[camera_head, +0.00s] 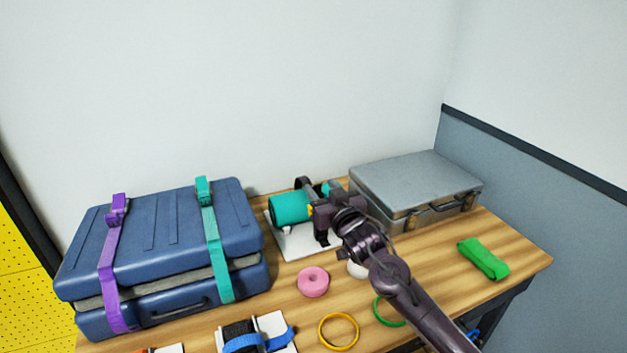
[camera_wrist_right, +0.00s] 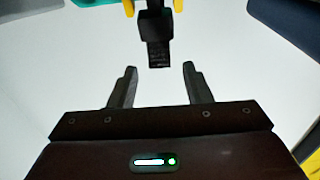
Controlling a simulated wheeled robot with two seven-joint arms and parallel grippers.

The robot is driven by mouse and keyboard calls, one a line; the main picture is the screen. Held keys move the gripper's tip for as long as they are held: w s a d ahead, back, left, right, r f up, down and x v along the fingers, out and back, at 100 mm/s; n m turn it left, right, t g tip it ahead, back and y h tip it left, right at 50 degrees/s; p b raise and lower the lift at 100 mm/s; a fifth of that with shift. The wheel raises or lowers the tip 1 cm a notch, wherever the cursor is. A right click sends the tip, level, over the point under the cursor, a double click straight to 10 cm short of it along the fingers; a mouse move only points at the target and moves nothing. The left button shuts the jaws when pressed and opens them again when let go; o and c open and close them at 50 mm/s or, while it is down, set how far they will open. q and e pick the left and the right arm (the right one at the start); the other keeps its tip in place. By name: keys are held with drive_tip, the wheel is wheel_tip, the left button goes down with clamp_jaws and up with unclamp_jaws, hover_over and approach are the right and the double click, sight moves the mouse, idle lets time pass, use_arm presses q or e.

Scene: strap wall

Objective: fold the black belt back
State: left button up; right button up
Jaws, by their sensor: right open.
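The black belt (camera_wrist_right: 158,50) hangs down in the right wrist view, its end just beyond and between my right gripper's fingertips. In the head view a dark loop of the belt (camera_head: 303,183) stands above the teal roll (camera_head: 290,207), which lies on a white base (camera_head: 300,243). My right gripper (camera_head: 322,209) is at the right end of the roll and hides part of it and of the belt. In the right wrist view its two fingers (camera_wrist_right: 156,85) are apart with nothing between them. My left gripper is not in view.
A blue suitcase (camera_head: 165,250) with purple and teal straps stands at left. A grey case (camera_head: 415,185) is at back right. A pink ring (camera_head: 313,282), a yellow ring (camera_head: 338,331), a green ring (camera_head: 384,316) and a folded green strap (camera_head: 484,258) lie on the wooden table (camera_head: 520,258).

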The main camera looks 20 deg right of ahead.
sight(319, 185)
drive_tip(key=w, duration=0.4)
drive_tip(key=shift+w+a, duration=0.1)
drive_tip(key=shift+w, duration=0.2)
drive_tip(key=shift+w+f, duration=0.1)
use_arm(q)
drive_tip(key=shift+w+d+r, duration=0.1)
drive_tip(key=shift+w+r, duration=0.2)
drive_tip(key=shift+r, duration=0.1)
use_arm(e)
clamp_jaws()
use_arm(q)
drive_tip(key=shift+p, duration=0.3)
